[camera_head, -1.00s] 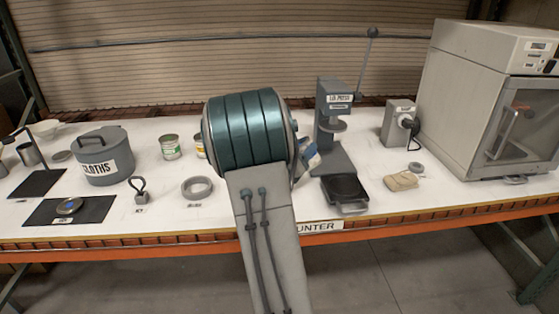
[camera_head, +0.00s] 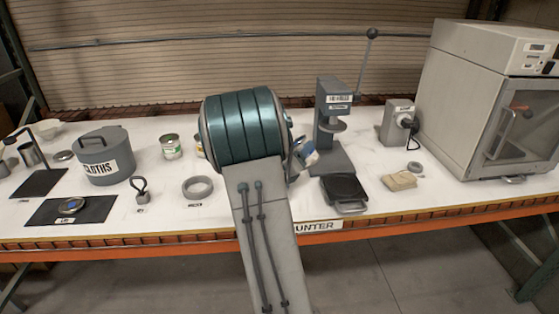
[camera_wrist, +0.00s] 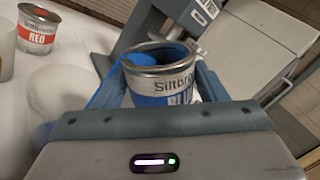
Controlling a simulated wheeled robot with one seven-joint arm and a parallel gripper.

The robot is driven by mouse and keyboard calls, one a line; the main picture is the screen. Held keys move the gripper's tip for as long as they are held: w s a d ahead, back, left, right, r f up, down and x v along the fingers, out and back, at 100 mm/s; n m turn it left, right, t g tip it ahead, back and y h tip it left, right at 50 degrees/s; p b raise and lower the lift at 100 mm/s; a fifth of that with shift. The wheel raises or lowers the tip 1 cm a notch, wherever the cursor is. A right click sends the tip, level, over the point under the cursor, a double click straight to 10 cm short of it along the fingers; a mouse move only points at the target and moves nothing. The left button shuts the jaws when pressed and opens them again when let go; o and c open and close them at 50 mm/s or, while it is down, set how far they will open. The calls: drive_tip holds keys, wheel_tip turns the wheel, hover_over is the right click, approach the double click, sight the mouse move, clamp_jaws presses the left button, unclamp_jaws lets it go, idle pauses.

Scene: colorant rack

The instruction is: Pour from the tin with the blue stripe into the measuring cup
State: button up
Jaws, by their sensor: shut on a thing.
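The tin with the blue stripe (camera_wrist: 163,88) is upright or only slightly tilted in the wrist view, its top open and blue inside. My gripper (camera_wrist: 158,74) is shut on it, a finger at each side. In the head view my arm hides most of the gripper and tin; only a blue and pale part shows to its right. A pale rounded shape (camera_wrist: 58,92) lies left of the tin in the wrist view; I cannot tell whether it is the measuring cup. No measuring cup is clearly visible in the head view.
A red-labelled tin (camera_wrist: 38,32) stands left in the wrist view. In the head view, a green-labelled tin (camera_head: 171,147), cloths pot (camera_head: 104,158) and grey ring (camera_head: 197,188) are left of my arm. A press (camera_head: 333,125) and large cabinet (camera_head: 490,100) stand right.

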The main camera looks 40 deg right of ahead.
drive_tip(key=shift+w+a+r+n+p, duration=0.1)
drive_tip(key=shift+w+r+n+p, duration=0.15)
drive_tip(key=shift+n+p, duration=0.5)
idle(0.7)
drive_tip(key=shift+r+n+t+p, duration=0.2)
drive_tip(key=shift+r+n+p, duration=0.05)
drive_tip(key=shift+n+p, duration=0.55)
drive_tip(key=shift+r+n+t+p, duration=0.2)
drive_tip(key=shift+n+p, duration=0.45)
drive_tip(key=shift+n, duration=0.1)
idle(2.0)
